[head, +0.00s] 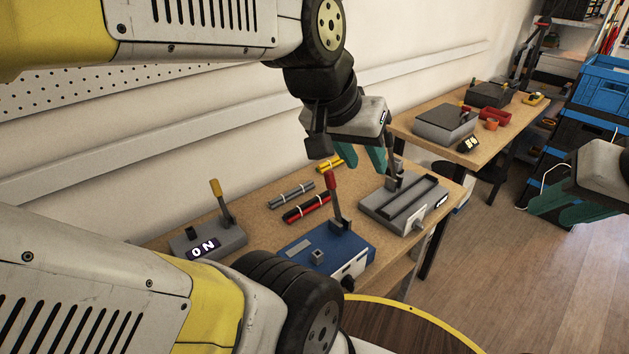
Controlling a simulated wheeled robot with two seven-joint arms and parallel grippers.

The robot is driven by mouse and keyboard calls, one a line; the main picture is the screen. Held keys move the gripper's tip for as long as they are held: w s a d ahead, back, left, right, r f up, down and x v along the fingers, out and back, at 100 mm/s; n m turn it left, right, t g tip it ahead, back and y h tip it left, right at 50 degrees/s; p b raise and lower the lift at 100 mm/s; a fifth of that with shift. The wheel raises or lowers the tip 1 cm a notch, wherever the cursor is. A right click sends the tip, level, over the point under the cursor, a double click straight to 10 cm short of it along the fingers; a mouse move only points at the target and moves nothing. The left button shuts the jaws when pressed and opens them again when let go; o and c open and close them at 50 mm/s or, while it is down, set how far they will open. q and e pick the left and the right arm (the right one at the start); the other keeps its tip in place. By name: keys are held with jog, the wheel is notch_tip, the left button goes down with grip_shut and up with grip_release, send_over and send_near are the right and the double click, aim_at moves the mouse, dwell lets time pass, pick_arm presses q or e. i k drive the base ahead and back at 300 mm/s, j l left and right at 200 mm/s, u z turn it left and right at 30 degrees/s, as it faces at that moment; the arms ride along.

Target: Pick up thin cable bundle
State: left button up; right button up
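Three cable bundles lie on the wooden workbench (264,205): a grey one (291,194) with white ties, a red-and-black one (307,208) in front of it, and a yellow one (330,165) further back. The grey bundle looks thinner than the red-and-black one. The yellow one is partly hidden by my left gripper. My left gripper (363,162) hangs above the bench to the right of the bundles, its teal fingers apart with nothing seen between them. My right gripper (562,212) is at the right edge, over the floor away from the bench, its teal fingers apart and empty.
A grey "ON" switch box (208,241), a blue box with a red lever (327,249) and a grey slotted device (404,205) stand around the bundles. A second bench (483,143) and blue crates (603,88) are behind right. Wood floor (500,255) is clear.

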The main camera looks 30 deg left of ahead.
aim_at(282, 199)
jog(key=k+j+u, duration=0.1)
jog(key=k+u, duration=0.2)
jog(key=k, duration=0.35)
jog(key=u, duration=2.2)
jog(key=l+u, duration=0.2)
jog(key=l, duration=0.35)
jog(key=k+l+u, duration=0.2)
jog(key=l, duration=0.3)
jog(key=l+u, duration=0.2)
jog(key=l, duration=0.35)
jog(key=k+l, duration=0.1)
jog(key=l, duration=0.25)
jog(key=k+l, duration=0.1)
jog(key=l, duration=0.2)
jog(key=k+l, duration=0.1)
jog(key=l, duration=0.25)
